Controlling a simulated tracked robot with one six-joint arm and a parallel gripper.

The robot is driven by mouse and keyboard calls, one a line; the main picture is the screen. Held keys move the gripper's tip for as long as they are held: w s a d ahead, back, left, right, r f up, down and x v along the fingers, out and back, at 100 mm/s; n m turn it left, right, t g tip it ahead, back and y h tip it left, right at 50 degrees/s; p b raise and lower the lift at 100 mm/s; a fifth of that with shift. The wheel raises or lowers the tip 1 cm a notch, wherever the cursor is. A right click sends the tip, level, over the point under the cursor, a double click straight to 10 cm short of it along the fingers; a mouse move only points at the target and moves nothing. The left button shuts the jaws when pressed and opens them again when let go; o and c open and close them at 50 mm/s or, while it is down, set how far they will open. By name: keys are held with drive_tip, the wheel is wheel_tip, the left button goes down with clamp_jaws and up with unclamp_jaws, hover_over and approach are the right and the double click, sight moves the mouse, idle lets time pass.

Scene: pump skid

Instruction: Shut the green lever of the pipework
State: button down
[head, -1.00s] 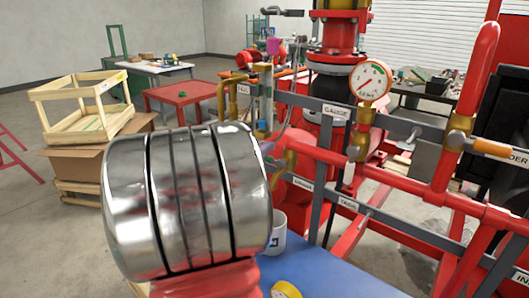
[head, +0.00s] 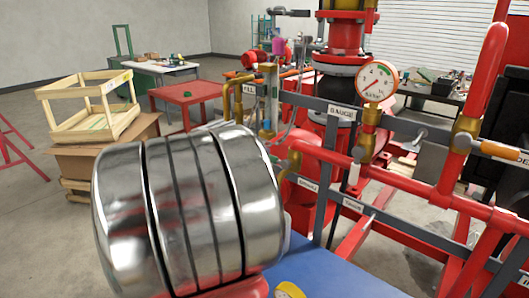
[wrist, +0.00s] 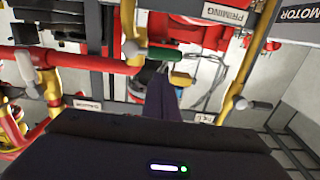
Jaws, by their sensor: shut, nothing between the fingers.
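The green lever (wrist: 164,53) shows in the wrist view, just above the middle. In the head view I cannot make out the green lever, and my gripper is hidden behind my own shiny arm link.
Red pipework (head: 400,180) with grey labelled rails fills the right of the head view. A pressure gauge (head: 377,81) and an orange lever (head: 497,150) stand there. In the wrist view, a pale lever (wrist: 255,105) sits right of my fingers and a red pipe (wrist: 90,62) runs left.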

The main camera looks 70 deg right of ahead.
drive_tip(key=shift+v, duration=2.4)
